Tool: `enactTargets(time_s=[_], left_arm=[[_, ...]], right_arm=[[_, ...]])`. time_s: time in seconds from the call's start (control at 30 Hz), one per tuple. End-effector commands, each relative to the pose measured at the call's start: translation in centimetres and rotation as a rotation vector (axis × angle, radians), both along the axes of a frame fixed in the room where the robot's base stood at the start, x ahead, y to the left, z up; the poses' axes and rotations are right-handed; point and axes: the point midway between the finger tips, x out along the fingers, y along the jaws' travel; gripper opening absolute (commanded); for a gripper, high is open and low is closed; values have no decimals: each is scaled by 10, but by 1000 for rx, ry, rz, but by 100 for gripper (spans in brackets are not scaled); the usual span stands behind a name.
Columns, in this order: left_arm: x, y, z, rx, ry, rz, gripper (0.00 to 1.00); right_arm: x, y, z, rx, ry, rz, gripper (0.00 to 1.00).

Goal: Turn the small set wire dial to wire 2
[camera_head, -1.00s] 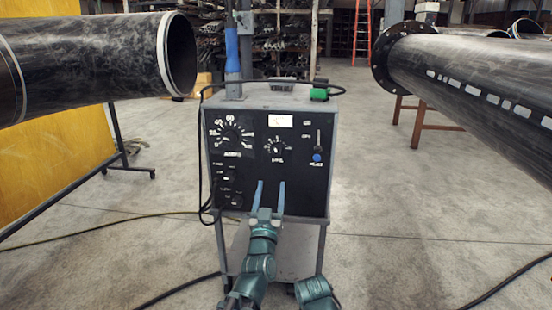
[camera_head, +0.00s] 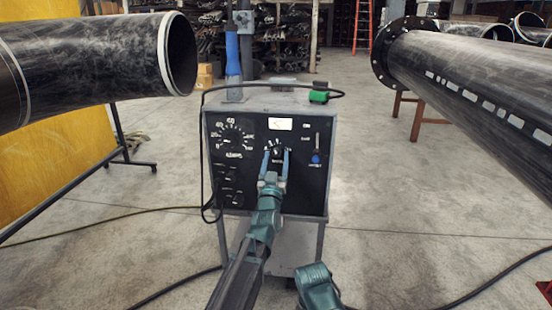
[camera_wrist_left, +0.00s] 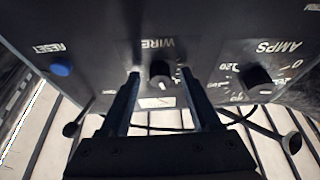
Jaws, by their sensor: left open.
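The small wire dial (camera_head: 275,147) is a black knob on the black front panel of the welding machine, right of the larger amps dial (camera_head: 234,139). My left gripper (camera_head: 276,153) is open, with its two blue fingers pointing at the panel, one on each side of the knob. In the left wrist view the panel appears upside down. There the wire dial (camera_wrist_left: 160,73) stands between the fingertips with a gap on both sides, under the WIRE label. The number it points to cannot be read. My right gripper is not in view.
A blue reset button (camera_head: 316,158) and a slider sit on the panel's right. A cable loops down the machine's left side, and a green clamp (camera_head: 319,96) lies on top. The floor in front is mostly clear.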

Motion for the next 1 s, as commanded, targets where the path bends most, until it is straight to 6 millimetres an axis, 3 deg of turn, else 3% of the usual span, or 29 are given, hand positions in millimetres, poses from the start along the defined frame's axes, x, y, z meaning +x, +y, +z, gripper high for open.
enactTargets(time_s=[0.07, 0.4, 0.77, 1.0], left_arm=[[0, 0, 0, 0, 0, 0, 62], [0, 0, 0, 0, 0, 0, 1], [0, -1, 0, -25, 1, 0, 0], [0, -2, 2, -154, 9, 0, 0]], right_arm=[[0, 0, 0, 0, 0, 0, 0], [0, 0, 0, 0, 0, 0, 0], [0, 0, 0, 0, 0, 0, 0], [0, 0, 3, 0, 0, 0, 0]])
